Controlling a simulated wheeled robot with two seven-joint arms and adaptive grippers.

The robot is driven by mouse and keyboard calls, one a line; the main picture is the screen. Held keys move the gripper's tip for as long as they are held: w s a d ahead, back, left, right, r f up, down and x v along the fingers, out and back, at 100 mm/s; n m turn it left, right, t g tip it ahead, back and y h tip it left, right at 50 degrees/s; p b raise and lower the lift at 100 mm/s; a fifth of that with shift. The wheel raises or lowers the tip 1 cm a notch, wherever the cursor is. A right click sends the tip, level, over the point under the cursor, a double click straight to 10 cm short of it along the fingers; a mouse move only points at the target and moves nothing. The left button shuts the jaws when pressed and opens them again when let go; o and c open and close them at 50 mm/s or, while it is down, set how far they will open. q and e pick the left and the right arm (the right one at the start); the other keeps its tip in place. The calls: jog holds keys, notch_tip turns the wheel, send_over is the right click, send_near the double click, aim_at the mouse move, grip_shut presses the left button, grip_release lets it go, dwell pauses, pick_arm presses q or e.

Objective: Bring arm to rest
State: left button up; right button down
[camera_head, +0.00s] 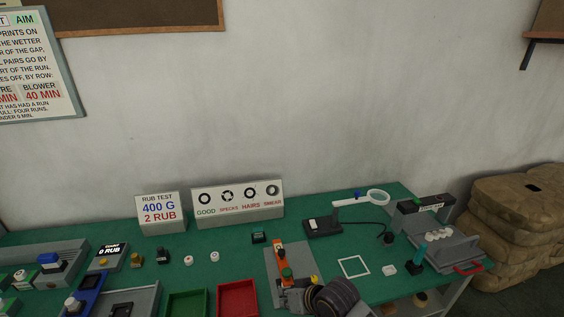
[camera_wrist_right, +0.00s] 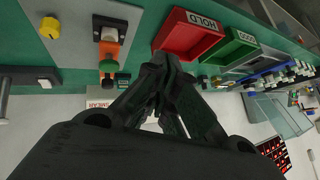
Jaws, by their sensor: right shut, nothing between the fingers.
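My right arm comes in at the bottom of the head view, a dark ribbed link. My right gripper (camera_head: 284,298) is partly cut off by the lower edge, close to the right of the red tray (camera_head: 237,298). In the right wrist view the dark fingers of my right gripper (camera_wrist_right: 163,62) meet at their tips, with nothing seen between them. They overlap the near edge of the red tray (camera_wrist_right: 176,46), which is marked HOLD. My left gripper is not in view.
A green tray (camera_head: 187,304) stands left of the red one. An orange-armed device (camera_head: 281,255) stands just behind my right gripper. A ring lamp (camera_head: 378,197), a signboard (camera_head: 237,200) and a rub-test sign (camera_head: 160,212) stand at the back.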

jog(key=s+d+f+m+g+h, duration=0.1)
jog(key=s+d+h, duration=0.2)
jog(key=s+d, duration=0.55)
jog(key=s+d+f+m+g+h, duration=0.15)
jog(key=s+d, duration=0.45)
jog(key=d, duration=0.6)
jog(key=s+f+n+h+b, duration=0.1)
jog(key=s+f+b, duration=0.15)
jog(key=f, duration=3.25)
jog(key=s+d+f+g, duration=0.1)
jog(key=s+d+f, duration=0.1)
jog(key=s+f, duration=0.8)
jog(key=s+d+f+g+b, duration=0.1)
jog(key=s+d+f, duration=0.1)
jog(key=s+f, duration=0.9)
jog(key=shift+s+d+f+b, duration=0.3)
jog(key=shift+s+d, duration=0.1)
jog(key=shift+s, duration=0.5)
